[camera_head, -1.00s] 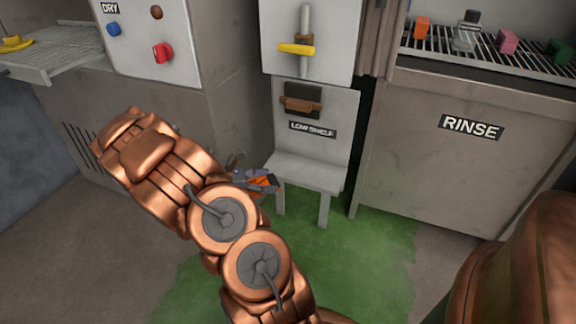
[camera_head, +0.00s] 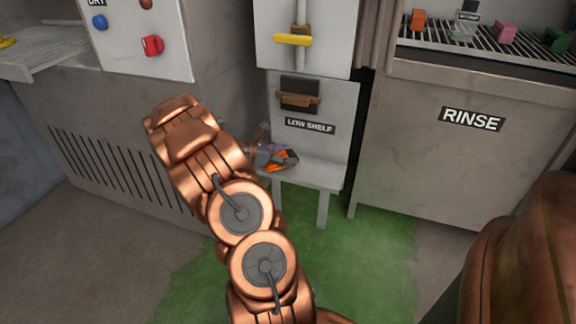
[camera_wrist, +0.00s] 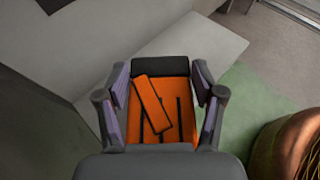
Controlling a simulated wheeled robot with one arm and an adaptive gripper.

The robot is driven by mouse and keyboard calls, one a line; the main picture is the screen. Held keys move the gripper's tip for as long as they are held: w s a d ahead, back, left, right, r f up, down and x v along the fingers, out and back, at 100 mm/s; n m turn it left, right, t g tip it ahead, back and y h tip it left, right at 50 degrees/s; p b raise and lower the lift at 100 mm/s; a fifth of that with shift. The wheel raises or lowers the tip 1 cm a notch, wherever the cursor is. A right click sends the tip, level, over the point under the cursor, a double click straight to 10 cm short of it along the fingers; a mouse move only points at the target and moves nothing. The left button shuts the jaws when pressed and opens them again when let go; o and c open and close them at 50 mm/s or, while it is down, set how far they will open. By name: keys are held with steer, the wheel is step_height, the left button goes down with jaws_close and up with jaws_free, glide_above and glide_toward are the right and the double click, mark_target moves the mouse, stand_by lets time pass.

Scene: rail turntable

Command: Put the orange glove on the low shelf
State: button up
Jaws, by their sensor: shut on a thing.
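The orange glove (camera_wrist: 178,88), with a dark cuff, is held between the two fingers of my gripper (camera_wrist: 160,112) in the wrist view. In the head view the orange glove (camera_head: 281,160) shows at the tip of my gripper (camera_head: 272,157), in front of the low shelf. The low shelf (camera_head: 322,175) is a small pale grey ledge on legs, below a panel labelled LOW SHELF. In the wrist view the low shelf (camera_wrist: 185,40) lies beyond and beneath the glove. I cannot tell whether the glove touches it.
A brown peg or handle (camera_head: 300,97) sticks out above the LOW SHELF label, with a yellow handle (camera_head: 293,39) higher up. The RINSE cabinet (camera_head: 455,165) stands to the right, with several coloured items on its rack. Green floor (camera_head: 350,255) lies in front.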

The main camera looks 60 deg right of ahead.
mark_target(270, 167)
steer(key=shift+s+d, duration=0.1)
steer(key=shift+d, duration=0.35)
steer(key=f+b, duration=0.1)
steer(key=f, duration=0.1)
steer(key=f+b, duration=0.1)
steer(key=shift+d+f+b, duration=0.3)
steer(key=shift+f+b, duration=0.05)
steer(key=o, duration=1.1)
steer(key=shift+a+r, duration=0.2)
steer(key=shift+r, duration=0.05)
steer(key=shift+p+v, duration=2.25)
steer(key=shift+v, duration=3.55)
